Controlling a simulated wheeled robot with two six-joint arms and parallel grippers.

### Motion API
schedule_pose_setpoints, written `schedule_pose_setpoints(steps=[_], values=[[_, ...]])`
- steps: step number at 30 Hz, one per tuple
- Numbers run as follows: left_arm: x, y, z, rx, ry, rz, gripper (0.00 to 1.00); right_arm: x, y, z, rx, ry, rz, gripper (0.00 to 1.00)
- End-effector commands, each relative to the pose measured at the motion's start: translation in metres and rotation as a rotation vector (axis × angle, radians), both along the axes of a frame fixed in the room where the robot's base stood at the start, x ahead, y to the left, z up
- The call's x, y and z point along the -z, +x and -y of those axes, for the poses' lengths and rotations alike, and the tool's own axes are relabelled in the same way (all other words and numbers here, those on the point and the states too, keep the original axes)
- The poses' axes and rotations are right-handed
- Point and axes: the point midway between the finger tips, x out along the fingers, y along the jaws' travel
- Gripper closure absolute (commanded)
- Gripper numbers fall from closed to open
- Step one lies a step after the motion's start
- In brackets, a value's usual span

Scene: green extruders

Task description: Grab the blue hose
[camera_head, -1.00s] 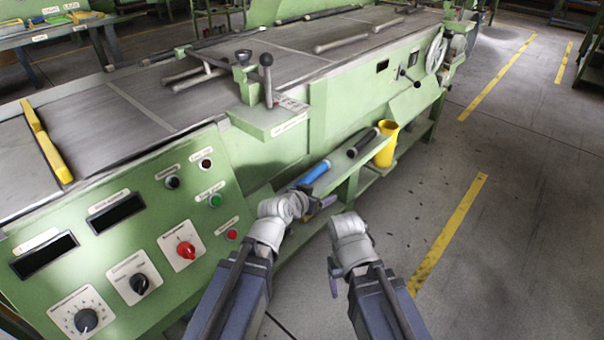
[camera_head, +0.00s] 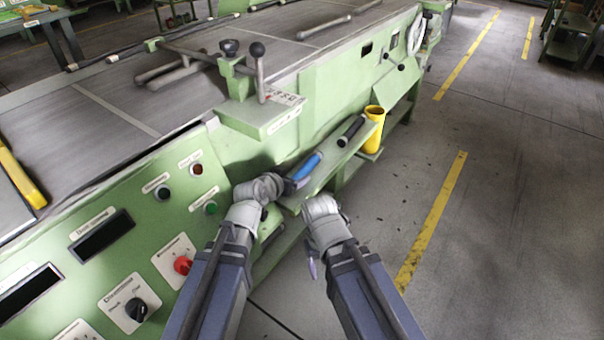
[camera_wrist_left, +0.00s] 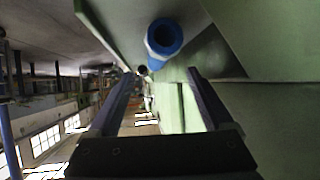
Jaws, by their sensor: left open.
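The blue hose (camera_head: 307,166) lies on a narrow green shelf (camera_head: 330,170) on the side of the machine. In the left wrist view its round, open blue end (camera_wrist_left: 164,38) faces the camera, above the gap between the fingers. My left gripper (camera_head: 293,186) is at the hose's near end in the head view, its fingers partly hidden by the wrist. In the left wrist view the left gripper (camera_wrist_left: 160,78) is open, with nothing between its fingers. My right gripper (camera_head: 312,268) hangs low beside the shelf; only a small finger part shows.
A black tube (camera_head: 351,131) lies farther along the shelf. A yellow container (camera_head: 373,125) stands at the shelf's far end. The control panel with knobs (camera_head: 137,309) is at left. Grey floor with a yellow line (camera_head: 432,222) is free at right.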

Motion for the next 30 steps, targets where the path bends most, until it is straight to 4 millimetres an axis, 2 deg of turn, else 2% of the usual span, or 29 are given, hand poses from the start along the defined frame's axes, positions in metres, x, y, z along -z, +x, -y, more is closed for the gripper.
schedule_pose_setpoints(steps=[2,10,19,26,30], values=[[0.006,0.008,0.004,0.001,0.0,0.0,0.16,0.006,0.0,0.0,-0.001,0.0,0.0,0.29],[0.012,0.015,0.008,0.0,-0.002,0.0,0.16,0.012,0.0,0.0,-0.002,0.001,0.0,0.29],[0.033,0.047,0.025,0.0,-0.002,0.0,0.16,0.033,0.0,-0.001,-0.006,0.004,0.0,0.29],[0.032,0.047,0.026,0.0,0.0,0.001,0.16,0.032,0.0,-0.001,-0.007,0.005,0.0,0.29],[0.032,0.047,0.026,0.0,0.0,0.001,0.29,0.032,0.0,-0.001,-0.007,0.005,0.0,0.29]])
